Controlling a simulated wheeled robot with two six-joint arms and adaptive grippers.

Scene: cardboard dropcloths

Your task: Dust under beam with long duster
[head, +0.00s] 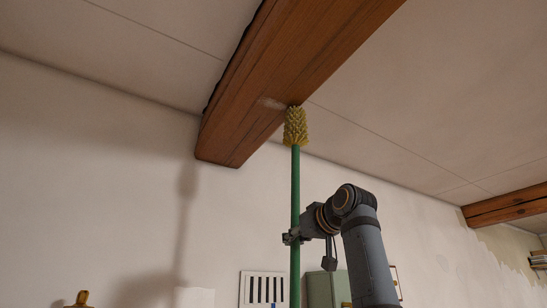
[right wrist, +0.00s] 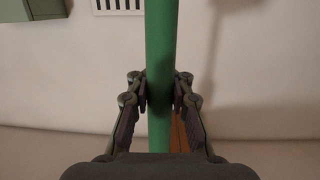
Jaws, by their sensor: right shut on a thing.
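The long duster has a green pole (head: 295,190) and a yellow bristly head (head: 295,127). It stands upright in the head view, with its head up at the underside of the wooden beam (head: 285,60). A pale dusty patch (head: 270,103) shows on the beam's underside, just left of the duster head. My right gripper (head: 293,238) is shut on the green pole, below the duster head. In the right wrist view the pole (right wrist: 160,60) runs between both fingers (right wrist: 160,92). The pole's lower end is out of view. My left gripper is not in view.
A second beam (head: 508,207) is at the far right. A white vent grille (head: 263,288) and a green cabinet (head: 325,290) are on the wall low in the middle. Shelf items (head: 539,260) sit at the right edge. The space left of the pole is free.

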